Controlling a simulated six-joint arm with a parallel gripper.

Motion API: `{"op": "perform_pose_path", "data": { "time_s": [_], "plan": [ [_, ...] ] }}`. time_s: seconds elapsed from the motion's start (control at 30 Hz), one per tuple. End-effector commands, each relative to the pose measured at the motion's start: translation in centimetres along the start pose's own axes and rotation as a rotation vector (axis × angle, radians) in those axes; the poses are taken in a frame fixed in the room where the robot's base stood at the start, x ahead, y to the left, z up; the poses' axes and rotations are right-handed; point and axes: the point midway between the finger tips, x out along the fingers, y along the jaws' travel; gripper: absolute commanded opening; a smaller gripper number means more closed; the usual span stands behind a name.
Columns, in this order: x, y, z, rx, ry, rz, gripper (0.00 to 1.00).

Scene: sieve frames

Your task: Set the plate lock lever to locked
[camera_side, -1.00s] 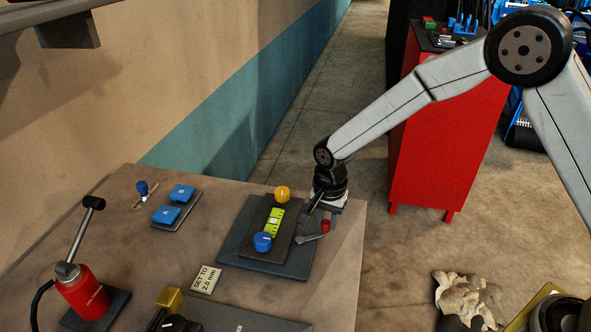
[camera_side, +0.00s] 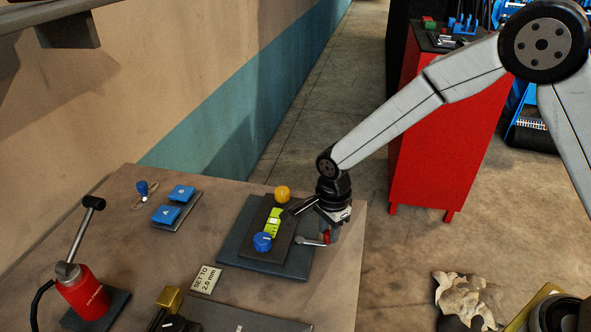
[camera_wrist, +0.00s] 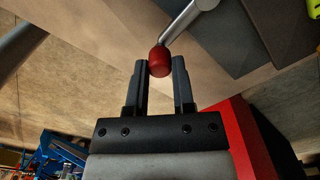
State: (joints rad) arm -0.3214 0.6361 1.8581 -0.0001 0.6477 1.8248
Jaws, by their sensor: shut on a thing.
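The lock lever (camera_side: 309,241) is a short silver bar with a red knob at its outer end, at the right edge of the dark plate (camera_side: 235,250). Its bar runs nearly level to the right in the side view. In the wrist view the bar (camera_wrist: 184,20) comes down from the top to the red knob (camera_wrist: 158,63), which sits between the two fingertips. My gripper (camera_side: 328,236) is shut on the red knob, low over the table's right side. In the side view the fingers partly hide the knob. No locked or unlocked marking is readable.
On the plate are a green display (camera_side: 274,222), a blue knob (camera_side: 262,241) and a yellow knob (camera_side: 282,193). A "SET TO 2.0 mm" card (camera_side: 206,279) lies in front. A red bottle-shaped device (camera_side: 86,292) with a lever and blue blocks (camera_side: 166,214) stand left. The table's right edge is close.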

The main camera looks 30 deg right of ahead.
Motion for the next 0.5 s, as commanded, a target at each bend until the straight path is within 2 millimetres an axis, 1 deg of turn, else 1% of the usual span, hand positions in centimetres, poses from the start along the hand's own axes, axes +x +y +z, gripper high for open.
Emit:
{"op": "perform_pose_path", "data": {
  "time_s": [0.2,0.23,0.27,0.3,0.33,0.5],
  "plan": [
    [-0.02,-0.01,0.03,-0.003,0.000,0.000,0.00],
    [-0.02,-0.01,0.03,-0.003,0.000,0.000,0.37],
    [-0.02,-0.01,0.03,-0.003,0.000,0.000,0.47],
    [-0.02,-0.01,0.03,-0.003,0.000,0.000,0.59],
    [-0.02,-0.01,0.03,-0.003,0.000,0.000,0.67],
    [-0.01,-0.02,0.01,-0.003,0.000,0.000,0.67]
  ]
}}
